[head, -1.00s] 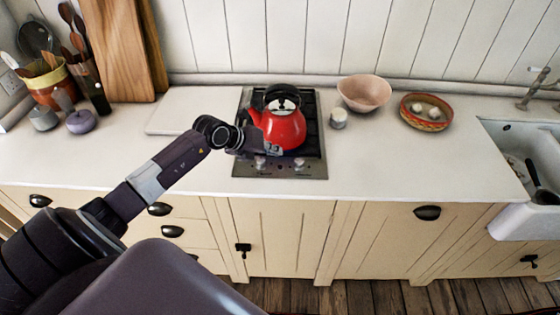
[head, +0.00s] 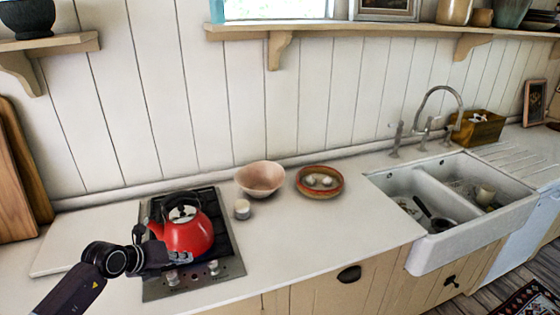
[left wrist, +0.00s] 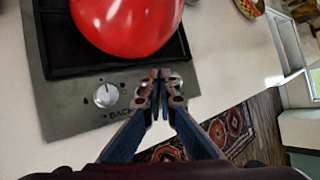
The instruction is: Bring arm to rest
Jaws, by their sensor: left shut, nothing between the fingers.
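My left gripper (head: 178,258) is in front of the red kettle (head: 188,236), over the front edge of the hob. In the left wrist view my left gripper (left wrist: 160,78) is shut and empty, its fingertips together just below the kettle (left wrist: 130,22). The kettle stands upright on the black hob (head: 222,243). I cannot tell whether the fingertips touch it. My right gripper is in neither view.
A double sink (head: 450,245) is farther right. The counter (head: 320,235) before the bowls is clear. A shelf (head: 370,33) runs above.

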